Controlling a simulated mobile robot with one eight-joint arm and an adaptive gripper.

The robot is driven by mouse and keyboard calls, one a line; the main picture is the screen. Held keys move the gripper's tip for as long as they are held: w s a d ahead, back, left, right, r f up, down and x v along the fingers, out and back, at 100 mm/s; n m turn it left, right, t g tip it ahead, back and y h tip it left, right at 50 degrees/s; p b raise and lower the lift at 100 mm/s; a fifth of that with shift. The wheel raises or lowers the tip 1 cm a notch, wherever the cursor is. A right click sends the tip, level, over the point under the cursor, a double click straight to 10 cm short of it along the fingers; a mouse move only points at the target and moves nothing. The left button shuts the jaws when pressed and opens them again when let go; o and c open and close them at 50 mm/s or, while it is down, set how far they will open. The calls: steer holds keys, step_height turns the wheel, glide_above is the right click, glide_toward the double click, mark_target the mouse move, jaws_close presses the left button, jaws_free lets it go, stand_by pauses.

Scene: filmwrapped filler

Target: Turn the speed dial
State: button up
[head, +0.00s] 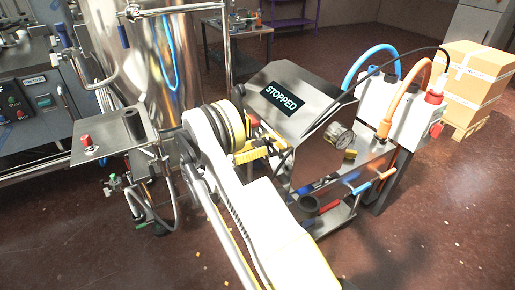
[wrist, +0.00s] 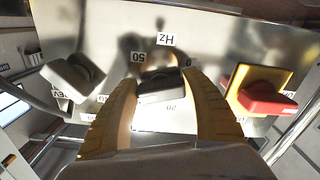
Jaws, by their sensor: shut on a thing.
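The speed dial (wrist: 160,90) is a black and grey knob under an upside-down "HZ" label on a metal panel, with the number 50 beside it. My gripper (wrist: 160,94) has its yellow fingers on either side of the dial, shut on it. In the head view my gripper (head: 279,146) reaches to the side of the metal control box (head: 310,84), and the dial is hidden there. The box's screen (head: 282,98) reads "STOPPED".
In the wrist view a grey knob (wrist: 73,77) sits left of the dial and a red switch on a yellow plate (wrist: 262,92) sits right. A steel tank (head: 150,60) stands close left of my arm.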

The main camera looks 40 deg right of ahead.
steer(key=shift+m, duration=0.9)
steer(key=o, duration=1.2)
steer(key=v, duration=1.2)
steer(key=shift+w, duration=0.1)
steer(key=shift+r, duration=0.1)
